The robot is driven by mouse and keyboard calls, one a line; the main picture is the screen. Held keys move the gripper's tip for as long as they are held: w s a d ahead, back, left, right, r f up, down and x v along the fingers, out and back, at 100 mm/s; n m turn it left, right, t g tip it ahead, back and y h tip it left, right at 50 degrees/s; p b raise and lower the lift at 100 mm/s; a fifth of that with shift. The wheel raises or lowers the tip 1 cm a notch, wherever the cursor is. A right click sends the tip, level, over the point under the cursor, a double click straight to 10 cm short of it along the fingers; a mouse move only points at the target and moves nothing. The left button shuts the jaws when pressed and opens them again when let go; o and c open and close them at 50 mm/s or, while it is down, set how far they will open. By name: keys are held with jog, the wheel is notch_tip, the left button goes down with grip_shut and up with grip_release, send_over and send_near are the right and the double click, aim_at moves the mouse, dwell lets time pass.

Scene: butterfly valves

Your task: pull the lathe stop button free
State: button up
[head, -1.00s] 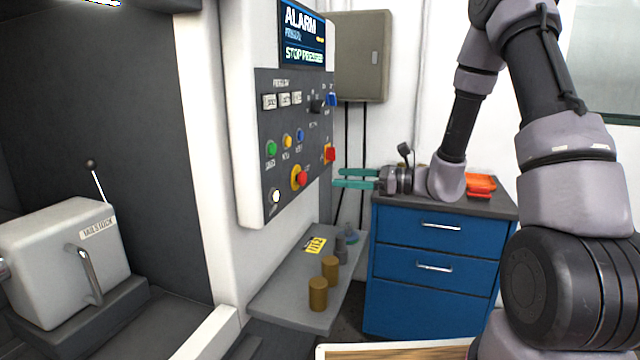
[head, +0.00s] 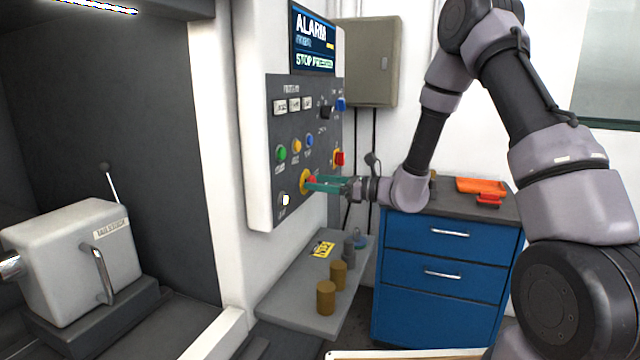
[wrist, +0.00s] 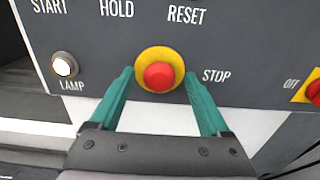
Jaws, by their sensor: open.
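The stop button is a red mushroom head on a yellow round base, low on the dark control panel. It shows in the wrist view (wrist: 159,76), with the word STOP to its right. In the head view the red stop button (head: 312,180) is partly covered by my fingers. My gripper (head: 312,184) is open, its teal fingers pointing at the panel. In the wrist view my gripper (wrist: 160,88) has one finger on each side of the button, with gaps showing between fingers and red head. Whether the fingertips touch the panel is unclear.
The screen (head: 314,40) reads ALARM and STOP PRESSED. A lit lamp (wrist: 64,66) is left of the button and a red-yellow OFF switch (wrist: 314,92) is right. Below, a grey shelf (head: 290,290) holds brown cylinders (head: 326,297). A blue drawer cabinet (head: 440,262) stands at right.

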jog(key=shift+a, duration=0.1)
jog(key=shift+c, duration=0.2)
grip_shut()
jog(key=shift+s+d, duration=0.15)
jog(key=shift+d, duration=0.35)
jog(key=shift+o, duration=0.2)
grip_release()
jog(key=shift+d, duration=0.1)
jog(key=v, duration=1)
jog(key=shift+d, duration=0.3)
jog(key=shift+s, duration=0.15)
jog(key=shift+r, duration=0.15)
